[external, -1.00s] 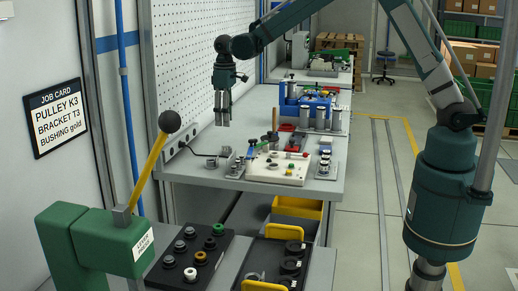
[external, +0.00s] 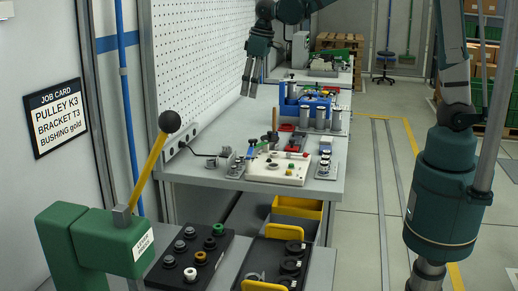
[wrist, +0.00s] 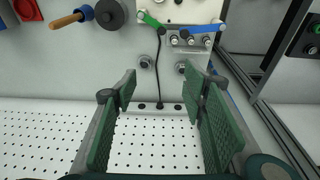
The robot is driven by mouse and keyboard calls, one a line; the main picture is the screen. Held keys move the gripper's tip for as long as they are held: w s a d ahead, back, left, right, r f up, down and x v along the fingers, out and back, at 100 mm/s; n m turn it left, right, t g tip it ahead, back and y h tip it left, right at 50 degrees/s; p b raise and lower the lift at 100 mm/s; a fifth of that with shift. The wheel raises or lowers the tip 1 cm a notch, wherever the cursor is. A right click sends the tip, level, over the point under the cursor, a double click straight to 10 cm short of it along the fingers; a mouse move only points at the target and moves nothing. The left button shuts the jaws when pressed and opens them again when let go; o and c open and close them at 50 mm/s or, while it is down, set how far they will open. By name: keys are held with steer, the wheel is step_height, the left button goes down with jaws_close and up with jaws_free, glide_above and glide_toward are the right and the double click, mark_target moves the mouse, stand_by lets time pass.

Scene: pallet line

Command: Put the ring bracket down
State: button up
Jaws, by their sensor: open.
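My gripper (external: 248,90) is open and empty, raised above the far left part of the bench (external: 210,132) beside the pegboard. In the wrist view its two green-padded fingers (wrist: 160,92) stand wide apart with nothing between them. I cannot pick out the ring bracket with certainty. Small grey metal parts (external: 236,167) stand at the near left of the bench, beside a white fixture plate (external: 268,177); they are too small to identify. The job card (external: 58,117) on the wall reads PULLEY K3, BRACKET T3, BUSHING gold.
The white pegboard (external: 195,65) borders the bench on the left. A blue fixture with grey cylinders (external: 320,118) stands at the back right. A yellow lever (external: 152,172) rises in front. A black tray (external: 188,262) holds several small round parts. The bench's back left is clear.

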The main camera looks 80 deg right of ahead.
steer(key=s+a+r+t, duration=0.1)
steer(key=s+a+r, duration=0.2)
steer(key=s, duration=0.7)
steer(key=s+a+r+t, duration=0.2)
steer(key=s+r, duration=0.2)
steer(key=s, duration=0.5)
steer(key=s+a+f+t, duration=0.1)
steer(key=s+f, duration=0.1)
steer(key=s, duration=0.5)
steer(key=s+a+f+t, duration=0.1)
steer(key=s+a+f, duration=0.1)
steer(key=s, duration=0.6)
